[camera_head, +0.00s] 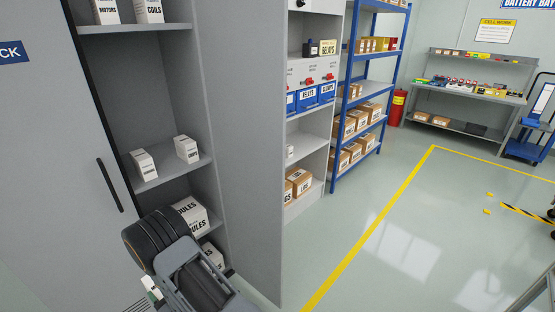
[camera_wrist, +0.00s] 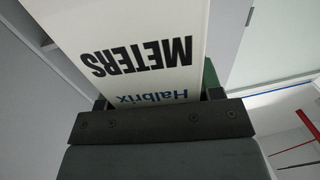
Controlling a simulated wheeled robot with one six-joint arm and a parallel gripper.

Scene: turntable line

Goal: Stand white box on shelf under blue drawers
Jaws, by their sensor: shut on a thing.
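A white box (camera_wrist: 150,45) fills the upper middle of the wrist view, with METERS and Halbrix printed on it upside down. My gripper (camera_wrist: 155,92) is shut on it, with green fingers at its sides. The blue drawers (camera_head: 306,99) sit in a grey rack right of the cabinet. The shelf under them (camera_head: 311,144) is mostly bare. A small white item (camera_head: 289,151) shows at its left, partly hidden by the cabinet side.
The cabinet (camera_head: 245,120) holds white boxes (camera_head: 144,164) on several shelves, and its side panel stands between my arm and the rack. Brown boxes (camera_head: 299,180) fill the rack's lower shelf. A blue rack (camera_head: 363,95) stands beyond.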

